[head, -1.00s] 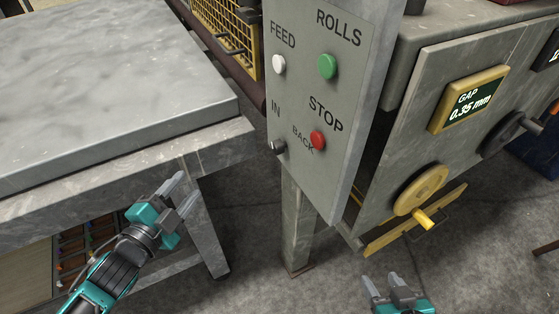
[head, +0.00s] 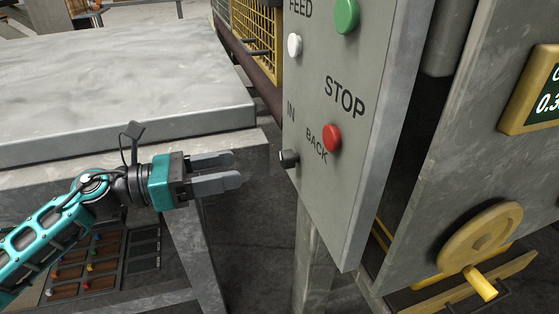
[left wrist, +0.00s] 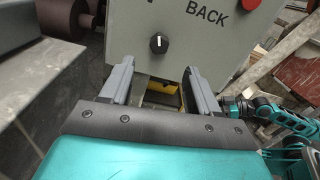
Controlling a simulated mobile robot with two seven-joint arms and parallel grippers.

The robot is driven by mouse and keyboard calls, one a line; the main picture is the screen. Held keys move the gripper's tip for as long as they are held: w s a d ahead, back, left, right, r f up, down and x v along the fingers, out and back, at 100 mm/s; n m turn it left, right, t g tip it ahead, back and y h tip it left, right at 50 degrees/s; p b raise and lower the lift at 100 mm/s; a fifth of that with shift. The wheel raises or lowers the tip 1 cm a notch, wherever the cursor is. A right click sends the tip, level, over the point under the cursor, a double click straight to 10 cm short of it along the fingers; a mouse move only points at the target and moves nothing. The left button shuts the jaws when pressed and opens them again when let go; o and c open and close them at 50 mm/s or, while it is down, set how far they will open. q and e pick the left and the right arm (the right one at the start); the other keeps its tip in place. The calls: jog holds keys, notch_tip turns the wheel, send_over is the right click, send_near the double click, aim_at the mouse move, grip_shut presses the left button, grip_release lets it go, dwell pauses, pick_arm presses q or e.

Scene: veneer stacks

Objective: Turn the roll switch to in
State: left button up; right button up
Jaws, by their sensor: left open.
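The roll switch (head: 289,159) is a small dark knob low on the left of the grey control panel (head: 345,195), between the labels IN and BACK. In the left wrist view the knob (left wrist: 158,43) shows a white pointer mark that stands near upright. My left gripper (head: 238,170) is open and empty, to the left of the knob and apart from it, with its fingers pointing toward the panel. In the left wrist view its two fingers (left wrist: 158,84) frame the space just below the knob. My right gripper is not in the head view.
A red STOP button (head: 332,137), a white FEED button (head: 295,45) and a green button (head: 346,14) sit on the same panel. A grey table (head: 120,100) stands behind my left arm. A yellow handwheel (head: 480,238) is at the right.

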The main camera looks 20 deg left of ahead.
aim_at(281, 159)
pick_arm(q)
jog(key=p+x, duration=0.1)
jog(key=x, duration=0.9)
jog(key=shift+w, duration=0.1)
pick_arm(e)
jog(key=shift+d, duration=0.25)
pick_arm(q)
jog(key=c, duration=1)
jog(key=shift+c, duration=0.2)
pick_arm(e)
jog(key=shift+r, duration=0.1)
